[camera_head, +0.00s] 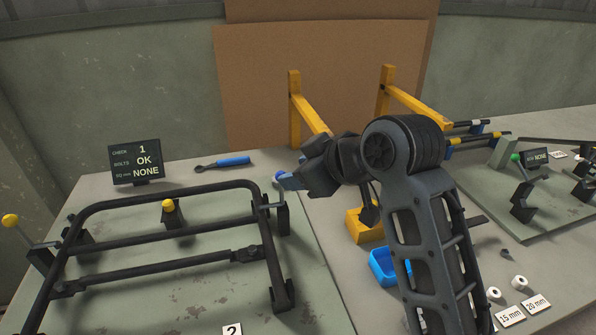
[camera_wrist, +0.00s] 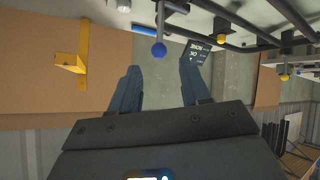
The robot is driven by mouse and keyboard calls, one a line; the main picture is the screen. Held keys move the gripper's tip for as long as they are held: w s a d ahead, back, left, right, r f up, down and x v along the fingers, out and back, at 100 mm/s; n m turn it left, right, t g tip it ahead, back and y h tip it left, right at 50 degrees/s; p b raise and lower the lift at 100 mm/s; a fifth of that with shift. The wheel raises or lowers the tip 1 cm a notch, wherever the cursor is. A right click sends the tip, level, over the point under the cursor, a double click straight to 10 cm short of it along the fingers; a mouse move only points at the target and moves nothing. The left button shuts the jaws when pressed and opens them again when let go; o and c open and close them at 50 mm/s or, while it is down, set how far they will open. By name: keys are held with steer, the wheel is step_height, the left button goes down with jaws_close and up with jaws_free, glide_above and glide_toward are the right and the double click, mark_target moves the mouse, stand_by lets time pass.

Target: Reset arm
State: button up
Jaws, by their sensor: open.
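My gripper (camera_head: 291,182) is at the end of my raised arm in the head view, close to the blue ball knob (camera_head: 279,176) of a lever at the frame's right corner. Its two fingers are apart and empty in the wrist view (camera_wrist: 158,88). The blue knob (camera_wrist: 158,50) shows beyond the gap between the fingertips there, and I cannot see contact. The black tubular lounger frame (camera_head: 165,237) lies on the green fixture plate at left. Part of the bench behind my arm is hidden.
Yellow-knobbed levers (camera_head: 10,220) stand at the frame's left and back. A check display (camera_head: 135,161) and blue-handled tool (camera_head: 233,161) are behind. Yellow posts (camera_head: 294,110), a blue bin (camera_head: 383,266) and white rollers (camera_head: 519,283) are near my arm. Bare wall is above the frame.

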steer(key=s+d+f+m+t+h+p, duration=0.1)
steer(key=s+d+f+m, duration=0.1)
steer(key=s, duration=0.4)
steer(key=s+d+f+m+t+h+p, duration=0.1)
steer(key=s+d+f+m, duration=0.2)
steer(key=s+d+f, duration=0.2)
steer(key=s+d+f+m+t, duration=0.2)
steer(key=s+d+f+m, duration=0.1)
steer(key=s+f, duration=0.4)
steer(key=shift+s+d+f+h+p, duration=0.15)
steer(key=shift+s+d+h+p, duration=0.05)
steer(key=shift+s, duration=0.2)
steer(key=shift+s+d+f+h+p, duration=0.1)
steer(key=shift+s+d+h+p, duration=0.1)
steer(key=shift+s, duration=0.15)
steer(key=s+d+r+m+t+h+p, duration=0.1)
steer(key=s+d+r, duration=0.2)
steer(key=s, duration=0.6)
steer(key=s+d+r+m+t+h, duration=0.1)
steer(key=s+d+r, duration=0.3)
steer(key=s, duration=0.4)
steer(key=s+d+r+m+h+p, duration=0.1)
steer(key=s+d+r+h, duration=0.1)
steer(key=s, duration=0.7)
step_height(320, 180, up, 2)
steer(key=shift+s+d+r+t+p, duration=0.15)
steer(key=shift+s+d+t+p, duration=0.2)
steer(key=shift+d, duration=0.45)
step_height(320, 180, down, 2)
steer(key=shift+b, duration=1.05)
